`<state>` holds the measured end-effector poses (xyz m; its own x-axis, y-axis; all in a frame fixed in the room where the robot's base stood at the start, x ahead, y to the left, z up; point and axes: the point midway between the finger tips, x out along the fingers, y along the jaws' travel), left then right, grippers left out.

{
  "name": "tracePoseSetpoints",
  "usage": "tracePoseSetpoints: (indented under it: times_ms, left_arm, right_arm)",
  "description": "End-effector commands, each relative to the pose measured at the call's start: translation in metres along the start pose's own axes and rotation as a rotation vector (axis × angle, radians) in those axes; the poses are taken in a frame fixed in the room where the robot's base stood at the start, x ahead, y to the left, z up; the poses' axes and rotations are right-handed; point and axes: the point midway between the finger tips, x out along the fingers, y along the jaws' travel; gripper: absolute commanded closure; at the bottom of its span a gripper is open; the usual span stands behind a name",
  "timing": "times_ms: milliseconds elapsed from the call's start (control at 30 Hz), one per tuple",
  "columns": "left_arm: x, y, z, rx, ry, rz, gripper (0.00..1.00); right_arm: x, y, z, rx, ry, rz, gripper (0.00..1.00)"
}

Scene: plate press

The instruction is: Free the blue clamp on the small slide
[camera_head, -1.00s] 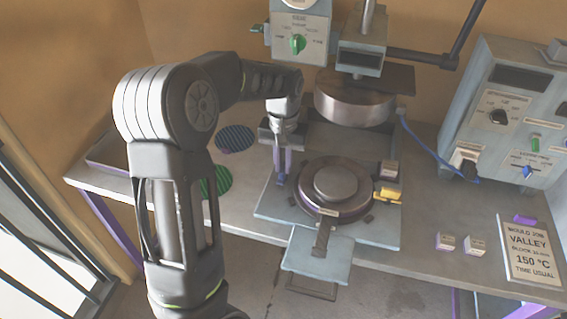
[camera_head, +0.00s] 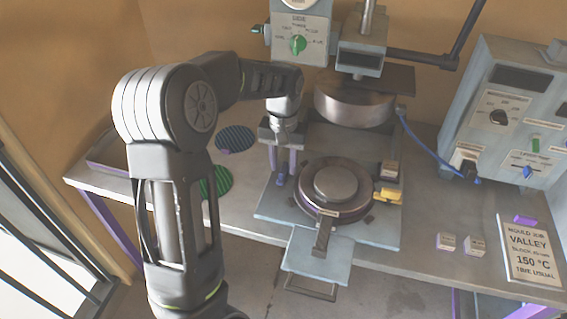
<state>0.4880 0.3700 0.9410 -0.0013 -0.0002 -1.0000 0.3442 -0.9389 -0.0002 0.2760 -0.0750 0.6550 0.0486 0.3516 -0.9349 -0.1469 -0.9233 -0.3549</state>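The blue clamp (camera_head: 281,181) sits at the left edge of the small slide (camera_head: 270,205), the pale blue plate under the round mould (camera_head: 335,188). It is small and partly hidden by my gripper. My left gripper (camera_head: 283,168) reaches in from the left and points down just above the clamp. Its two fingers are apart, one on each side, with a gap between them. I cannot tell whether they touch the clamp. My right gripper is not in view.
A yellow clamp (camera_head: 389,195) is at the slide's right edge. The press's metal cylinder (camera_head: 352,104) hangs behind the mould. Dark and green discs (camera_head: 215,182) lie left on the table. A control box (camera_head: 510,115) stands right. A sign (camera_head: 530,250) and small blocks lie front right.

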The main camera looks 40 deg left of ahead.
Motion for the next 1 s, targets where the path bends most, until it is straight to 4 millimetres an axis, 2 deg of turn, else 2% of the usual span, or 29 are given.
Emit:
tracePoseSetpoints:
  times_ms: [500, 1000]
  left_arm:
    - [-0.07, 0.0, -0.001, 0.0, 0.004, 0.001, 0.65]
    - [-0.075, 0.0, 0.0, 0.0, 0.001, 0.0, 0.65]
  right_arm:
    - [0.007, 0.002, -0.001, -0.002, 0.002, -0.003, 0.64]
    - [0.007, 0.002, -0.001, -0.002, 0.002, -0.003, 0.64]
